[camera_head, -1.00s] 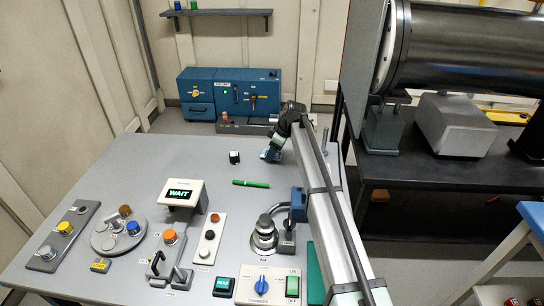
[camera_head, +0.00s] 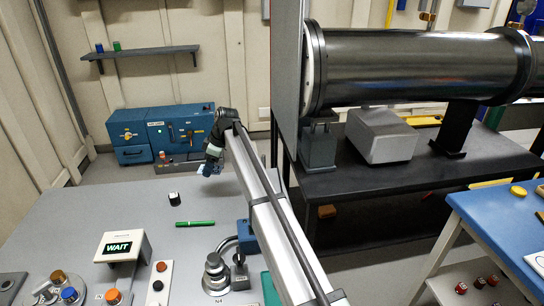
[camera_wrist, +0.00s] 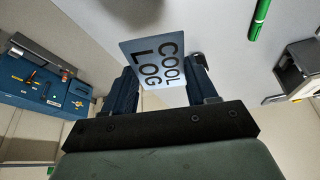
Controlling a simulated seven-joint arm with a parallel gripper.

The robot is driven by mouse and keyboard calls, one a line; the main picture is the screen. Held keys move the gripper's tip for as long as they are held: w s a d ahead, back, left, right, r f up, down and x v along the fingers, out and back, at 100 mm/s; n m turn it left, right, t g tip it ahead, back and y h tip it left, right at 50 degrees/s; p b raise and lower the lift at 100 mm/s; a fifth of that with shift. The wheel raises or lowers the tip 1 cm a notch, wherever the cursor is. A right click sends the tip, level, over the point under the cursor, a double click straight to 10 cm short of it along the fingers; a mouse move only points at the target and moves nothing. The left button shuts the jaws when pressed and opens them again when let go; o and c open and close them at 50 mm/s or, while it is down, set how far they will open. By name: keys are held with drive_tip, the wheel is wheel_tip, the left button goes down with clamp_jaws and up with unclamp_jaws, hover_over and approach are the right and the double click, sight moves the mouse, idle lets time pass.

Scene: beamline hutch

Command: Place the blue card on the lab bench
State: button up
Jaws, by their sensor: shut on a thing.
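The blue card (camera_wrist: 155,62) is pale blue, printed "COOL LOG", and shows upright between my fingers in the wrist view. My gripper (camera_wrist: 166,82) is shut on its lower part. In the head view my gripper (camera_head: 208,169) is above the far right part of a grey table (camera_head: 110,208), beyond the green pen; the card is too small to make out clearly there. A blue-topped bench (camera_head: 500,218) stands at the right, well apart from my gripper. Which surface is the lab bench is not marked.
A WAIT display (camera_head: 118,247) and several controls fill the table's near side. A dark table (camera_head: 385,187) with a large metal cylinder (camera_head: 410,65) stands between grey table and blue-topped bench.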

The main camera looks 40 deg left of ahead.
wheel_tip(320, 180, up, 9)
drive_tip(key=w+d+m+t+h, duration=0.1)
drive_tip(key=w+d+m+t, duration=0.2)
drive_tip(key=w+d+m, duration=1)
drive_tip(key=w+d+m+t, duration=0.3)
drive_tip(key=w+d, duration=1.8)
drive_tip(key=w, duration=0.2)
drive_tip(key=m+h, duration=0.6)
drive_tip(key=m, duration=1.2)
hover_over(486, 200)
wheel_tip(486, 200, down, 4)
drive_tip(key=shift+g, duration=0.3)
drive_tip(key=shift+s+a+f, duration=0.15)
drive_tip(key=shift+f, duration=1.6)
drive_tip(key=shift+s+a+f, duration=0.1)
drive_tip(key=shift+a+f, duration=0.05)
drive_tip(key=shift+f, duration=1.55)
drive_tip(key=shift+s+a+f, duration=0.15)
drive_tip(key=shift+f, duration=1.6)
drive_tip(key=shift+f, duration=0.1)
drive_tip(key=o, duration=1)
